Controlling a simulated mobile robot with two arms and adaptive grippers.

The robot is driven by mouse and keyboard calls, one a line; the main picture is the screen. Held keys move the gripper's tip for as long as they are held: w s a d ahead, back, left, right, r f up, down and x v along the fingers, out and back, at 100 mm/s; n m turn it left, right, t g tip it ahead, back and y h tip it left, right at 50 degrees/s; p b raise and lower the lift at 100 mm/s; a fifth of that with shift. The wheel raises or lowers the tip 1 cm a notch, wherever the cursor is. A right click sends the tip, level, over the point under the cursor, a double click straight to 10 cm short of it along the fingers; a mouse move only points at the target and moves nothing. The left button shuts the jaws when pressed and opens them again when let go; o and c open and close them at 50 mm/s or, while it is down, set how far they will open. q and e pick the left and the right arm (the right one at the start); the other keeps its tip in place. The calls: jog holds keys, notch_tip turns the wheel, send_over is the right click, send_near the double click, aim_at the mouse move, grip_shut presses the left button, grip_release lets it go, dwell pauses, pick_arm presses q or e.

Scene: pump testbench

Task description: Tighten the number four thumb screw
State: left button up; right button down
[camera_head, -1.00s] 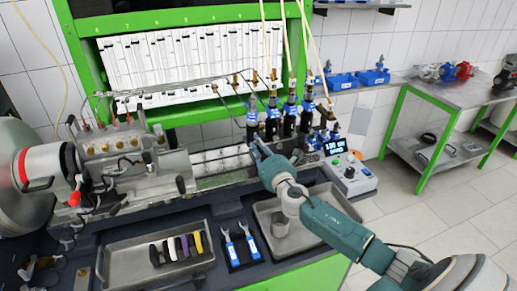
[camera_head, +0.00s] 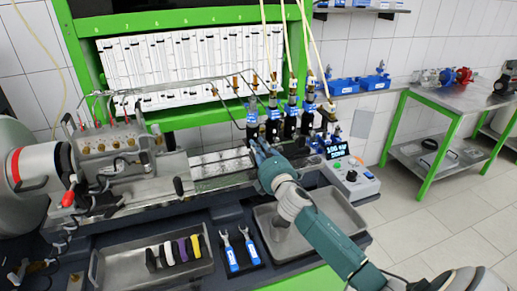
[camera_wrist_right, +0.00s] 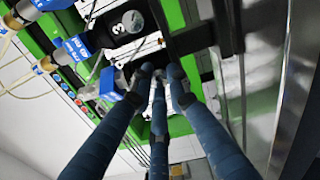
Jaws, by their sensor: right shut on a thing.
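My right gripper (camera_head: 258,147) is at the test bench, just below the leftmost of the black injectors (camera_head: 252,122) with blue labels. In the right wrist view its dark blue fingers (camera_wrist_right: 159,74) are closed together at their tips. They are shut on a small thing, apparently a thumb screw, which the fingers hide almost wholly. A black round part marked "3" (camera_wrist_right: 132,20) is close beside the fingertips, above and to their left. I cannot read a number four on what is held. My left gripper is not in view.
A metal tray (camera_head: 95,275) holds several coloured handles. Two blue-handled wrenches (camera_head: 236,250) lie to its right. Another metal tray (camera_head: 350,225) is partly under my arm. A control box (camera_head: 352,178) with a lit display stands right of the gripper. Thin hoses rise from the injectors.

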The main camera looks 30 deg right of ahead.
jog(key=m, duration=0.4)
jog(key=shift+f+m, duration=0.1)
jog(key=shift+m, duration=0.3)
jog(key=m, duration=0.4)
jog(key=shift+m, duration=0.4)
jog(key=shift+f, duration=0.1)
jog(key=c, duration=1.7)
grip_release()
jog(key=shift+o, duration=0.2)
jog(key=shift+s, duration=0.1)
jog(key=shift+s, duration=0.1)
jog(key=v, duration=1.1)
jog(key=shift+s+a, duration=0.2)
jog(key=shift+s, duration=0.2)
